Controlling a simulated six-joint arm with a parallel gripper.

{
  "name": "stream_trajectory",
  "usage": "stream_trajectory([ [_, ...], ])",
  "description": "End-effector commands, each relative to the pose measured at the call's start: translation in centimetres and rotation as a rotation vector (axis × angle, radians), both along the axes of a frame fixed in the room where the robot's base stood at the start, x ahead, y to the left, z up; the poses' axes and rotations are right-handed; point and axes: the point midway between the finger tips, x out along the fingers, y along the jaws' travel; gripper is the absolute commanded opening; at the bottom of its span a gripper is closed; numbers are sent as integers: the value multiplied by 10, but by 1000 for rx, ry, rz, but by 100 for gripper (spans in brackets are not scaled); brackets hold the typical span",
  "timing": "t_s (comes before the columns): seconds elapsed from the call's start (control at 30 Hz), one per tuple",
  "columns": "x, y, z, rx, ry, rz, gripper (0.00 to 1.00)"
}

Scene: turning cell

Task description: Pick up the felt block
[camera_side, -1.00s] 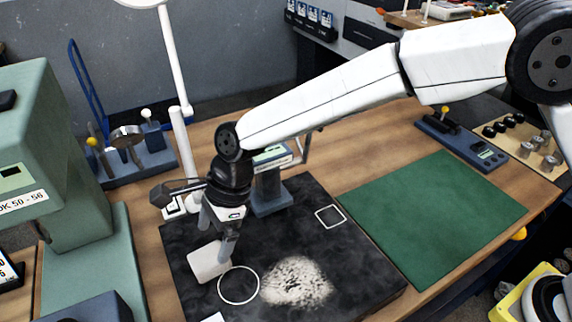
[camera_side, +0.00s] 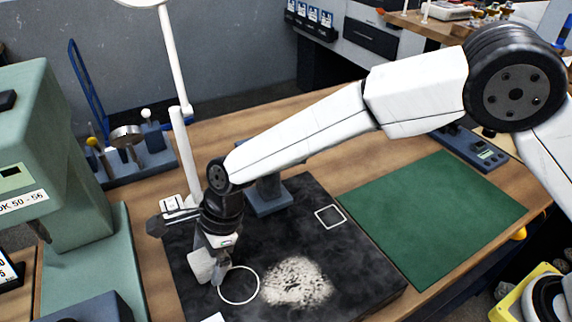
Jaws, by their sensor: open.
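The felt block (camera_side: 199,267) is an off-white block on the left part of the black mat (camera_side: 352,285), left of a white ring outline (camera_side: 256,286). My gripper (camera_side: 213,274) points down right at the block and partly covers it. One grey finger shows at the block's right side; the other finger is hidden. The jaws are open. I cannot tell whether the fingers touch the block.
A pale speckled patch (camera_side: 296,283) and a white square outline (camera_side: 331,217) mark the mat. A green mat (camera_side: 430,215) lies clear to the right. A green machine (camera_side: 65,150) stands at left. A white lamp post (camera_side: 180,110) rises behind my gripper.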

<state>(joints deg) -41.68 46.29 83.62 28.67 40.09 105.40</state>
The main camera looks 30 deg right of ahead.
Motion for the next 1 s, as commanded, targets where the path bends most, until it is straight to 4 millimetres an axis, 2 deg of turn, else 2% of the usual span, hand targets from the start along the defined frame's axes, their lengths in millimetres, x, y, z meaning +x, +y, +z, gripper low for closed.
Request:
stream_trajectory([
  [0.33, 0, 0, 0, 0, 0, 0, 100],
  [0.37, 0, 0, 0, 0, 0, 0, 97],
  [0.6, 0, 0, 0, 0, 0, 0, 21],
  [0.63, 0, 0, 1, 0, 0, 0, 15],
  [1.0, 0, 0, 4, 1, -1, 0, 15],
])
